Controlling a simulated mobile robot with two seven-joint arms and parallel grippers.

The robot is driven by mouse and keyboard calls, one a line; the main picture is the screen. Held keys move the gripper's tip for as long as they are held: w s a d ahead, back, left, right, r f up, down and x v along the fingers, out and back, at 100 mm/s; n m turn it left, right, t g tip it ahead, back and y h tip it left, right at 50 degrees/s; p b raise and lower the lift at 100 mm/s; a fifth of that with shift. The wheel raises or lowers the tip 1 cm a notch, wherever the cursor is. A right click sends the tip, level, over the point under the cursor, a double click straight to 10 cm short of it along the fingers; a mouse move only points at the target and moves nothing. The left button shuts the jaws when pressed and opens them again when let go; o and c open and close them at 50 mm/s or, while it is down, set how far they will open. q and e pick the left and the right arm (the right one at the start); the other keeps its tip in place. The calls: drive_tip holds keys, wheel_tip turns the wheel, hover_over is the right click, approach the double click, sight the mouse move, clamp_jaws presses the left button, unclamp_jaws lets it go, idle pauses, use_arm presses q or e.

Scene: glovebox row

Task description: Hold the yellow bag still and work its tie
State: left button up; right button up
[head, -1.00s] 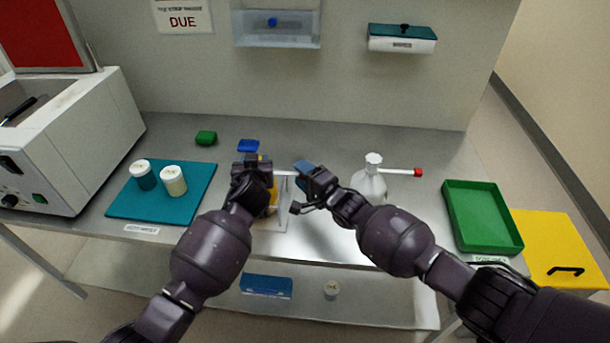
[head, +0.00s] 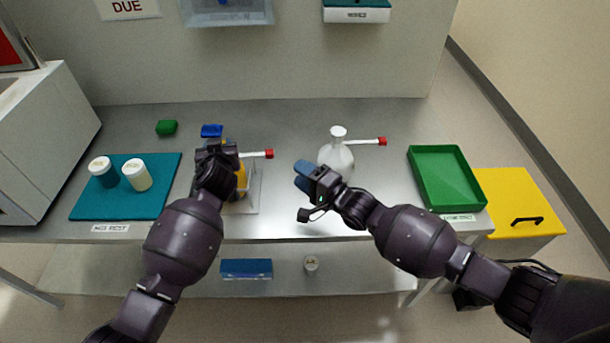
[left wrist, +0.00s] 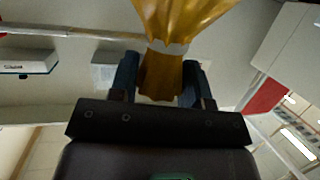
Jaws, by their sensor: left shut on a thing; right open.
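The yellow bag (head: 241,182) stands at the table's front, partly hidden behind my left gripper (head: 215,152). In the left wrist view, the blue fingers of my left gripper (left wrist: 160,78) are shut on the bag's gathered neck (left wrist: 158,75). A pale band, seemingly the tie (left wrist: 168,47), circles the neck beside the fingers. In the head view a white rod with a red tip (head: 269,153) sticks out to the right from beside the neck. My right gripper (head: 304,176) is open and empty, right of the red tip and apart from it.
A clear stand (head: 253,190) is by the bag. A white bottle (head: 336,158) with a red-tipped spout is just behind my right gripper. A green tray (head: 418,160) is at right, a teal mat (head: 151,201) with two jars at left.

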idle(0.4)
use_arm(q)
drive_tip(key=o, duration=1.2)
drive_tip(key=shift+s, duration=0.1)
